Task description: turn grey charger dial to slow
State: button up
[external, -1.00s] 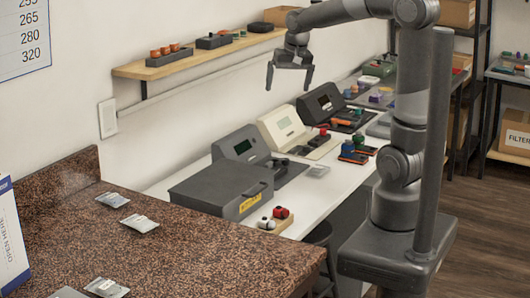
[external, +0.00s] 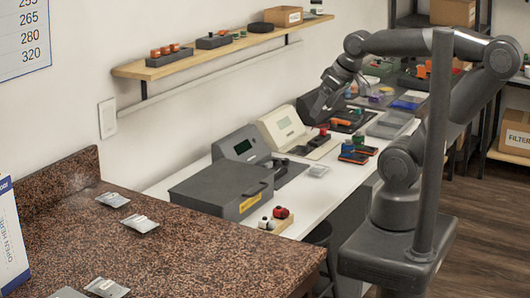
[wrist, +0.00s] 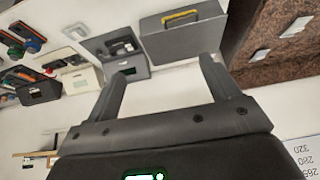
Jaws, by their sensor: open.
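The grey charger (external: 240,147) stands on the white counter against the wall, with a small dark screen on its sloped face. It also shows in the wrist view (wrist: 128,70), beyond my left finger. Its dial is too small to make out in either view. My gripper (external: 318,104) is above the counter near the dark charger, to the right of the grey one and apart from it. In the wrist view my gripper (wrist: 163,68) has its two fingers spread wide with nothing between them.
A large grey case (external: 222,187) stands left of the grey charger. A cream charger (external: 283,125) and a dark charger (external: 310,103) stand to its right. A wooden shelf (external: 190,57) runs along the wall above. A speckled counter (external: 170,250) is at the front left.

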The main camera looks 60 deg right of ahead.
jog(key=shift+w+d+r, duration=0.15)
jog(key=shift+w+r, duration=0.05)
jog(key=shift+w, duration=0.2)
jog(key=shift+c, duration=1.4)
jog(key=w+d+n+g, duration=0.1)
jog(key=w, duration=0.2)
jog(key=w+d+n+g+h, duration=0.1)
jog(key=w+d, duration=0.1)
jog(key=w, duration=0.2)
jog(key=w+d+h, duration=0.1)
jog(key=w+d, duration=0.1)
jog(key=w, duration=0.2)
jog(key=shift+w+r+n+g, duration=0.15)
jog(key=shift+r+n+g, duration=0.1)
jog(key=shift+n+g, duration=0.15)
jog(key=c, duration=0.4)
jog(key=w+d+f+n+g+h, duration=0.15)
jog(key=w+d+f, duration=0.25)
jog(key=w+d, duration=0.45)
jog(key=n+g, duration=0.5)
send_over(285, 159)
jog(key=w+a, duration=0.3)
notch_tip(285, 159, down, 20)
jog(key=shift+t, duration=0.25)
jog(key=x, duration=0.9)
jog(key=shift+a+f, duration=0.2)
jog(key=shift+f, duration=0.35)
jog(key=c, duration=1)
